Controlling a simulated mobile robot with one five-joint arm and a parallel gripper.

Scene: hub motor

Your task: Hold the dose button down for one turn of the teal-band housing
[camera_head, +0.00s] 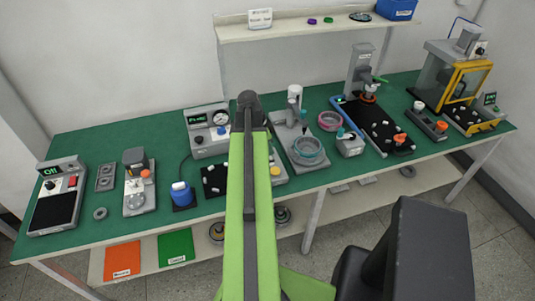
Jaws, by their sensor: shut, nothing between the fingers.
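The teal-band housing (308,151) is a round ring with a teal band on a grey station right of my arm. A grey upright with a white top (294,92) stands behind it. I cannot tell for sure which control is the dose button. A small grey box (350,146) with a teal knob or button (341,132) stands just right of the housing. A yellow button (275,171) shows close to the right side of my arm. My green arm reaches up the middle of the picture, and my gripper's fingers are not visible.
A pink-band ring (329,121) lies behind the small box. A black tray (375,126) with small parts and a press stand are farther right. My arm hides part of the green bench (80,145). A shelf (300,27) hangs above the bench.

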